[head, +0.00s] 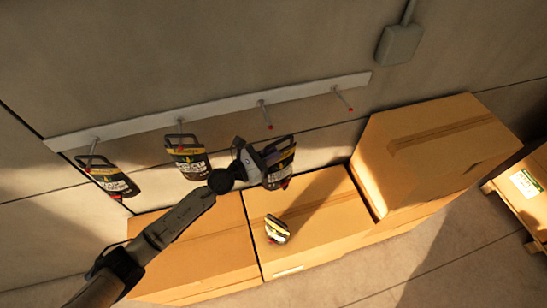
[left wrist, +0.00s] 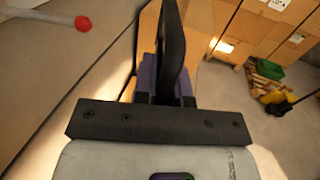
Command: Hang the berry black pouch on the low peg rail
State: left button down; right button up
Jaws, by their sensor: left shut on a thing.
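My left gripper (head: 260,163) is shut on a dark pouch (head: 279,164) with a yellow band, held in the air in front of the wall. I take it for the berry black pouch, but its label is too small to read. In the left wrist view the pouch (left wrist: 173,45) shows edge-on as a dark upright slab between the jaws (left wrist: 167,88). The white peg rail (head: 220,105) runs along the wall. Its two right pegs, the inner peg (head: 264,114) and the end peg (head: 342,98), are bare and red-tipped. The held pouch is below the inner bare peg, apart from it. My right gripper is not in view.
Two similar pouches hang on the left pegs, one at the far left (head: 108,180) and one beside it (head: 187,160). Another pouch (head: 277,230) lies on a cardboard box (head: 310,205). A taller box (head: 430,145) stands at right. A red-tipped peg (left wrist: 60,20) shows upper left in the wrist view.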

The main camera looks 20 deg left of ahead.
pick_arm(q)
jog(key=w+a+b, duration=0.1)
jog(key=w+b, duration=0.1)
jog(key=w+a+b, duration=0.2)
jog(key=shift+w, duration=0.1)
dwell(0.6)
jog(key=shift+w+a+f+b, duration=0.1)
jog(key=shift+w+a+b, duration=0.15)
jog(key=shift+b, duration=0.25)
